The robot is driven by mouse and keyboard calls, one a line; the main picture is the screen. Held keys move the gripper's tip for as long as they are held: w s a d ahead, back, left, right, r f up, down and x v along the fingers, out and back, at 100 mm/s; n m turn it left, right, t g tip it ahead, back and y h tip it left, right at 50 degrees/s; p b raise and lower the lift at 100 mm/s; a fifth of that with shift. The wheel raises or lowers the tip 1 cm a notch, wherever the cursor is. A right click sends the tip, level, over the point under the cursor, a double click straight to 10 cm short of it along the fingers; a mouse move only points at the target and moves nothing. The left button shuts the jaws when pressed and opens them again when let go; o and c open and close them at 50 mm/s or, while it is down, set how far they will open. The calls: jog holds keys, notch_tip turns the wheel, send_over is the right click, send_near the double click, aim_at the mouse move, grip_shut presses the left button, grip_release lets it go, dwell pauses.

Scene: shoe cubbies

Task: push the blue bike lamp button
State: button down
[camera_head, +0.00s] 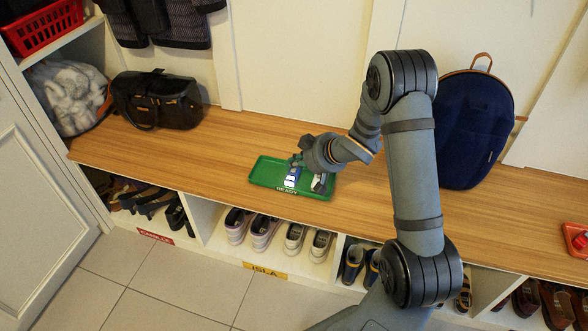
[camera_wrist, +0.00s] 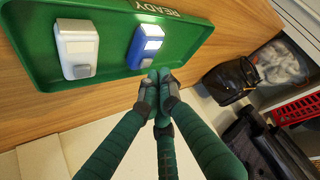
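The blue bike lamp (camera_head: 292,179) lies in the green tray (camera_head: 262,176) on the wooden bench, beside a white lamp (camera_head: 319,184). In the wrist view the blue lamp (camera_wrist: 148,44) has a pale panel and a small grey button (camera_wrist: 146,63) at its end nearest my fingers. The white lamp (camera_wrist: 77,44) lies to its left with a similar grey button. My gripper (camera_wrist: 160,88) has its fingertips together, with nothing seen between them. The tips appear close to the blue lamp's button end; I cannot tell whether they touch. In the head view my gripper (camera_head: 298,160) is over the tray's back part.
A black bag (camera_head: 157,100) stands at the left of the bench and a navy backpack (camera_head: 474,125) at the right. A red item (camera_head: 575,238) lies at the right front edge. Shoes fill the cubbies below.

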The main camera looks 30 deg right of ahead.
aim_at(295, 172)
dwell(0.4)
jog(key=shift+f+b, duration=0.4)
jog(key=shift+f, duration=0.2)
dwell(0.5)
jog(key=shift+r+p, duration=0.55)
jog(key=shift+r, duration=0.1)
notch_tip(295, 172, up, 6)
jog(key=p, duration=0.6)
